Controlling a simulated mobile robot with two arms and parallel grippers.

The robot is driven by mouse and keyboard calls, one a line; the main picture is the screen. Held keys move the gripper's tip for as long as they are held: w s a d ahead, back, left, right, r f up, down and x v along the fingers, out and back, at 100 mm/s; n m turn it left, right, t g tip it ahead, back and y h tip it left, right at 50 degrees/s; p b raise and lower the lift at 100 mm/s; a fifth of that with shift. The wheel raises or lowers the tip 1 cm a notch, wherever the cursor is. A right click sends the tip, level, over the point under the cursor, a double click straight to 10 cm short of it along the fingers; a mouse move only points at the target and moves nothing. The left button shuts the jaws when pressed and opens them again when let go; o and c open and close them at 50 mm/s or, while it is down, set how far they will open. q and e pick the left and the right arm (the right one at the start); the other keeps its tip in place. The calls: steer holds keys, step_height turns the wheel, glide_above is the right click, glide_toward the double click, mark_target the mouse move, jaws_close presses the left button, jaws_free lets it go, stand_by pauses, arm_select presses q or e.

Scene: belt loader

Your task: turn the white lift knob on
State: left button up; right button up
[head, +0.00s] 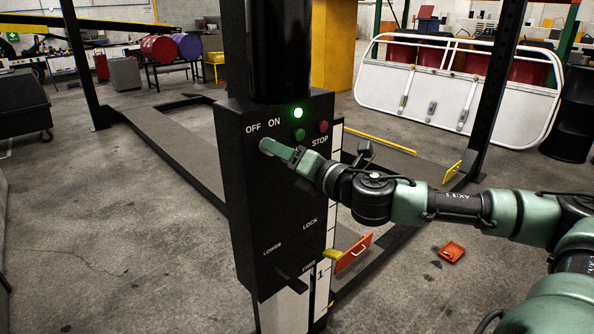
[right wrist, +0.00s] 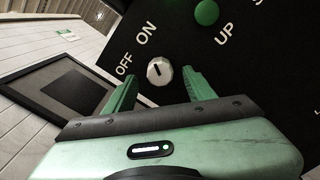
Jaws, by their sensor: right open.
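The black control panel (head: 268,195) on the lift column carries OFF and ON labels. In the right wrist view the small round white lift knob (right wrist: 159,71) sits beside these labels with a short dark mark on its face. I cannot tell for sure which label the mark points at. My left gripper is not in view.
A lit green lamp (head: 298,113), a green button (head: 299,134) and a red stop button (head: 322,126) sit on the panel close to my gripper. LOCK and LOWER controls are lower down.

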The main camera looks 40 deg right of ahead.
steer(key=shift+s+d+b, duration=0.15)
steer(key=shift+s+b, duration=0.9)
steer(key=shift+s, duration=0.2)
steer(key=shift+s+d+b, duration=0.1)
steer(key=shift+s+b, duration=0.95)
steer(key=shift+s, duration=0.15)
